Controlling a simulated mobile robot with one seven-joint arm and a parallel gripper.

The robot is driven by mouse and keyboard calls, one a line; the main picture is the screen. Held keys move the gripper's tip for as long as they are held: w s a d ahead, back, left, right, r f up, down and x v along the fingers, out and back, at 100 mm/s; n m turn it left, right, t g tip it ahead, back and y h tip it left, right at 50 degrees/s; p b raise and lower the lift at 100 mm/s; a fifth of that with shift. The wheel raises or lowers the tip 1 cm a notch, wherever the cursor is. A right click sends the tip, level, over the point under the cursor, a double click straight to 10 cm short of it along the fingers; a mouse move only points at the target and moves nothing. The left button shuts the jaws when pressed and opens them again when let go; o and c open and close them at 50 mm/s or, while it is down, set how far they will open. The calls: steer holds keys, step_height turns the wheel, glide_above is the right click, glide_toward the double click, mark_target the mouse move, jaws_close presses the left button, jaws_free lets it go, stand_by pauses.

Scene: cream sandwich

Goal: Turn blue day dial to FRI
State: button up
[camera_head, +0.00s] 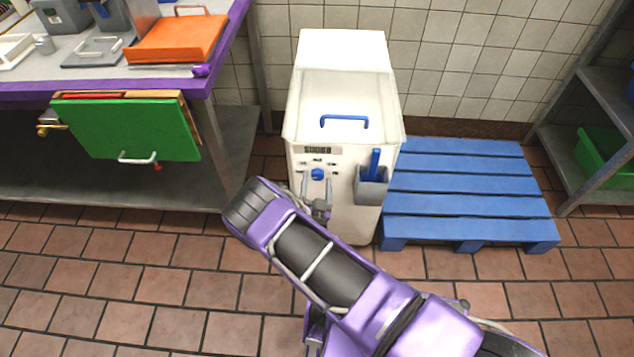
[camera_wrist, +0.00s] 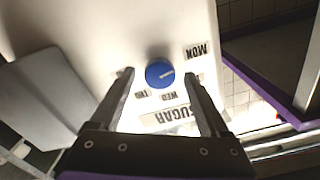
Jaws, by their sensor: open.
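The round blue day dial (camera_head: 317,174) is on the front of the white bin (camera_head: 335,220). The dial is also near the centre of the wrist view (camera_wrist: 158,70), where a pale mark on its face points right. Labels reading MON, WED and THU show upside down around it; no FRI label is readable. My gripper (camera_wrist: 159,76) is open, with one finger on each side of the dial in the picture and a gap to both. A SUGAR label (camera_wrist: 172,116) lies between the fingers. In the head view, the fingertips (camera_head: 317,188) show just below the dial.
A grey holder (camera_head: 371,188) with a blue-handled scoop hangs right of the dial. The bin lid has a blue handle (camera_head: 344,121). A blue pallet (camera_head: 465,190) is on the floor at right. A purple-edged table (camera_head: 222,50) with a green board (camera_head: 120,128) stands at left.

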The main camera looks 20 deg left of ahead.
steer(key=shift+w, duration=0.2)
steer(key=shift+c, duration=0.3)
jaws_close()
